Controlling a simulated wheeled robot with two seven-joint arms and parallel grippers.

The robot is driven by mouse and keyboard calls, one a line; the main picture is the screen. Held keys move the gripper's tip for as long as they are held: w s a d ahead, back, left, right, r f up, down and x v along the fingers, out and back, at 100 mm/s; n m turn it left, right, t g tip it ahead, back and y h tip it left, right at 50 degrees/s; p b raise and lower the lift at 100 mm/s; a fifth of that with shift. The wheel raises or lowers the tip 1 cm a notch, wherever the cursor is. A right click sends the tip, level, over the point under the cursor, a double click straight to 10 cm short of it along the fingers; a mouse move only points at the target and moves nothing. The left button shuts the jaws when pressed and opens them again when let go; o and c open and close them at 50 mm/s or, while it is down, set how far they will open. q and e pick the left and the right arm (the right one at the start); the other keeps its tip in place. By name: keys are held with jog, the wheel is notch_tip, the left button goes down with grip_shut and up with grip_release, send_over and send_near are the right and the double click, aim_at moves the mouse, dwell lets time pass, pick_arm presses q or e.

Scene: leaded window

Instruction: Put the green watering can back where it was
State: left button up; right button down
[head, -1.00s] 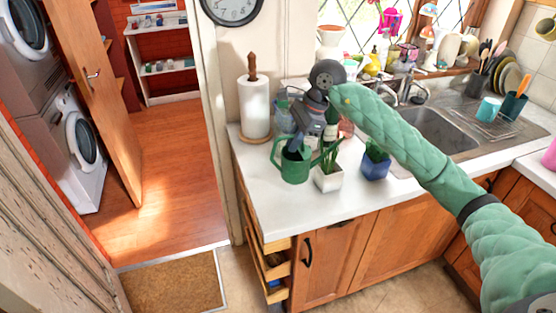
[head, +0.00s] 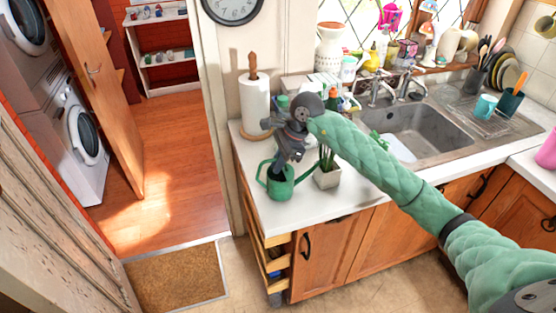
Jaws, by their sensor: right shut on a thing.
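The green watering can (head: 279,188) is at the left end of the white counter, close to its left edge. My right gripper (head: 284,166) comes down from above and is shut on the can, hiding part of its top. The can looks upright; I cannot tell whether its base touches the counter or hangs just above it. My left gripper is not in view.
A pale pot with a green plant (head: 327,175) stands just right of the can. A paper towel roll (head: 256,105) stands behind it. The sink (head: 425,130) lies to the right, and my right arm crosses the counter. The counter front by the can is clear.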

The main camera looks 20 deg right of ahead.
aim_at(293, 171)
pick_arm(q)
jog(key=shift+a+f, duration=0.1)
pick_arm(e)
jog(key=shift+f, duration=0.15)
jog(key=c, duration=1.8)
grip_release()
jog(key=shift+c, duration=0.2)
jog(key=o, duration=0.3)
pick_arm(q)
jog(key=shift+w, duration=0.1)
pick_arm(e)
jog(key=shift+o, duration=0.2)
pick_arm(q)
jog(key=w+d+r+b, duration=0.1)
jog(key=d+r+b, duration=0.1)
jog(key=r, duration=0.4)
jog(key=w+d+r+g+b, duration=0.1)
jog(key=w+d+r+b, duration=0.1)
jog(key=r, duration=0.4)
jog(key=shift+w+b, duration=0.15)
jog(key=shift+b, duration=0.7)
pick_arm(e)
jog(key=v, duration=1.2)
